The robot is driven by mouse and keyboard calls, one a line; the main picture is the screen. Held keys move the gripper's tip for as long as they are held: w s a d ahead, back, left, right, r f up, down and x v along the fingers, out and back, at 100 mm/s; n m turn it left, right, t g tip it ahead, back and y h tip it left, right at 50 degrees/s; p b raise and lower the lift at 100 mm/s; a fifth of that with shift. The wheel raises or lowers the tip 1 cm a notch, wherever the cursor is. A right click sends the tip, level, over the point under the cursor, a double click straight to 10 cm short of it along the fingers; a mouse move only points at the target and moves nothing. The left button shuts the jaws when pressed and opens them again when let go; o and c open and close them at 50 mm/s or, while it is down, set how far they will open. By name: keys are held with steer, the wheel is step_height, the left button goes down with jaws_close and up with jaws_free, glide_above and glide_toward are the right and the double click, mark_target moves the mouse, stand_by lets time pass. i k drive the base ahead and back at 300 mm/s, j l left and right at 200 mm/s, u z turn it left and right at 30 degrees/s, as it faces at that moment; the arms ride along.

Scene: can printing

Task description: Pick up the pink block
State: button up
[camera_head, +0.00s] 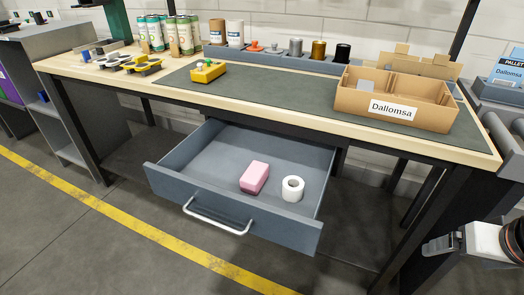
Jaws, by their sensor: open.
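The pink block (254,177) lies inside the open grey drawer (170,189) under the workbench. A white roll (292,189) stands to the right of the block, with a small gap between them. My gripper (428,247) is at the lower right edge of the picture, well to the right of the drawer and the block. It is open, with nothing seen between its fingers. It is partly cut off by the picture edge.
The drawer handle (216,218) faces the front. On the bench stand a cardboard box (440,122) labelled Dallomsa, a yellow tool (208,71), several cans (170,36) and a grey rack (270,60). The bench leg (422,220) stands between my gripper and the drawer. Floor in front is clear.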

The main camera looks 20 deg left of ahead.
mark_target(253, 178)
steer(key=u, duration=1.15)
